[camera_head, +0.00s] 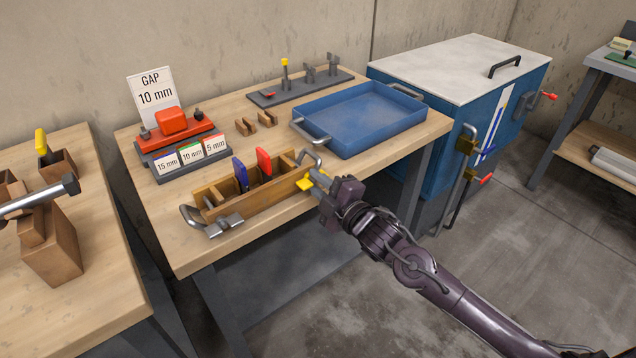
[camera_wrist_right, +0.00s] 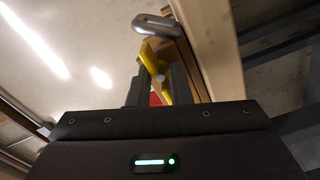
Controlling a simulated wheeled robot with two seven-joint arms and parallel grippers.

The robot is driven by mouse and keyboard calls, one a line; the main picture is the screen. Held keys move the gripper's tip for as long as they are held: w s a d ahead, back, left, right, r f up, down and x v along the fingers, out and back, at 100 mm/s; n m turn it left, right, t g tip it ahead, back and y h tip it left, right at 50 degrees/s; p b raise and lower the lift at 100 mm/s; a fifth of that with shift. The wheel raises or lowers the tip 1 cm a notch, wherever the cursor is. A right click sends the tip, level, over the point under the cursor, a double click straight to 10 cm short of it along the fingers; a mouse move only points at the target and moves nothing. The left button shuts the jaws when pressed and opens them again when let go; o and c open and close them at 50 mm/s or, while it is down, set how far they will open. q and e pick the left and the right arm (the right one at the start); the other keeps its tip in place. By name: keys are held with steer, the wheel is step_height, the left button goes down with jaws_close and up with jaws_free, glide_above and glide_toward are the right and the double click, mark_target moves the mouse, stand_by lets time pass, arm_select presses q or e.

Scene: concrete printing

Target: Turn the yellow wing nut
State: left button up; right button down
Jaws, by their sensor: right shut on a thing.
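The yellow wing nut (camera_head: 305,183) sits at the right end of the wooden box (camera_head: 262,207) on the middle bench. My right gripper (camera_head: 318,182) reaches in from the lower right and is shut on the wing nut. In the right wrist view the yellow wings (camera_wrist_right: 152,62) show between the two dark fingers (camera_wrist_right: 158,88), with a pale round stud end at the centre. Part of the nut is hidden by the fingers. My left gripper is not in view.
The box holds a blue-handled tool (camera_head: 241,174) and a red-handled one (camera_head: 264,164); metal handles stick out at both ends. A blue tray (camera_head: 360,118) lies behind it. A red-topped gauge stand (camera_head: 172,122) and a "GAP 10 mm" card (camera_head: 155,97) stand at the back left.

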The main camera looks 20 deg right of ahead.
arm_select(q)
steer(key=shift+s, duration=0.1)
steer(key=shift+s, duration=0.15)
arm_select(e)
steer(key=c, duration=1.3)
jaws_free()
steer(key=shift+a, duration=0.1)
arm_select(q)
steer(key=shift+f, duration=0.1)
arm_select(e)
steer(key=shift+s+f, duration=0.1)
steer(key=shift+s, duration=0.2)
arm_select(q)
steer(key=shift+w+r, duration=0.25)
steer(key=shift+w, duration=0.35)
arm_select(e)
steer(key=v, duration=0.7)
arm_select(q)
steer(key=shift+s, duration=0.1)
